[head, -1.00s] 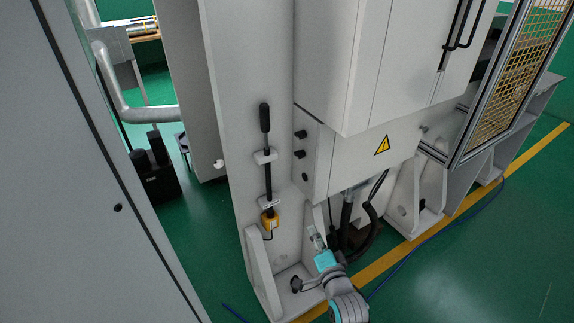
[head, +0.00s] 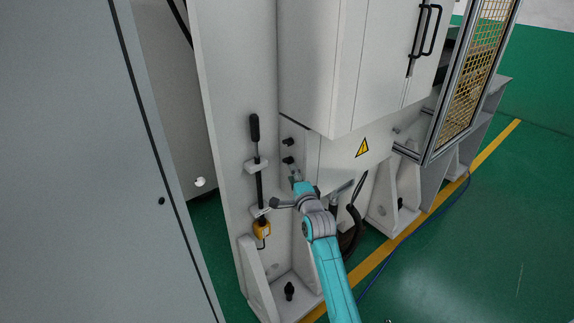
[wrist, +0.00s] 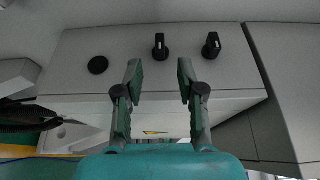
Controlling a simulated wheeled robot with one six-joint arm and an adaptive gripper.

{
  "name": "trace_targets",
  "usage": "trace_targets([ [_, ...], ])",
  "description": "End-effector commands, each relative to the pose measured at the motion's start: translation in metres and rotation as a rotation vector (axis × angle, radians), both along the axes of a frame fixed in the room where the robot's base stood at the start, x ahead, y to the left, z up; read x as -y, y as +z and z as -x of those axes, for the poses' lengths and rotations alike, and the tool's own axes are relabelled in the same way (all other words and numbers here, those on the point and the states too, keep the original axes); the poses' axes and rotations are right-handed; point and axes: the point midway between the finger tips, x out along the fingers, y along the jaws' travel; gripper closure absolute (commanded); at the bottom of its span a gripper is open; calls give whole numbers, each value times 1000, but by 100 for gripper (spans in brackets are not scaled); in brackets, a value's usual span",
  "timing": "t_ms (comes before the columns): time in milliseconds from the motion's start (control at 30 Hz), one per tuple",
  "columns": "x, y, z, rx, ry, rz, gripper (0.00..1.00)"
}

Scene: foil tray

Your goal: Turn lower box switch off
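The grey box carries two black rotary switches on its narrow side: the upper switch (head: 288,141) and the lower switch (head: 288,160). In the wrist view the lower switch (wrist: 160,49) is in the middle and the upper switch (wrist: 211,46) is to its right. Both grips point the same way, upright in that picture. My gripper (head: 296,178) is just below the lower switch in the head view. In the wrist view my gripper (wrist: 159,72) is open and empty, its fingertips apart, with the lower switch lined up between and beyond them. I see no contact.
A round black button or plug (wrist: 98,65) sits left of the switches in the wrist view; my gripper hides it in the head view. A black-handled lever (head: 255,130) with a yellow part (head: 262,229) stands left of the box. Dark hoses (head: 350,235) hang below.

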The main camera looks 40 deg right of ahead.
Motion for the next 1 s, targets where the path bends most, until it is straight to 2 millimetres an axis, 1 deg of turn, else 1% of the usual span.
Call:
trace_targets([
  [33, 3, 1, -10, 1, 0, 0, 61],
  [200, 13, 1, -36, 0, 0, 1, 61],
  [400, 21, 0, -58, 0, 0, 1, 61],
  [600, 24, 0, -66, 1, 0, 1, 61],
  [833, 24, 0, -66, 1, 0, 1, 61],
  [867, 24, 0, -66, 1, 0, 1, 64],
  [900, 24, 0, -66, 1, 0, 1, 74],
  [967, 24, 0, -66, 1, 0, 1, 89],
  [1000, 24, 0, -66, 1, 0, 1, 99],
])
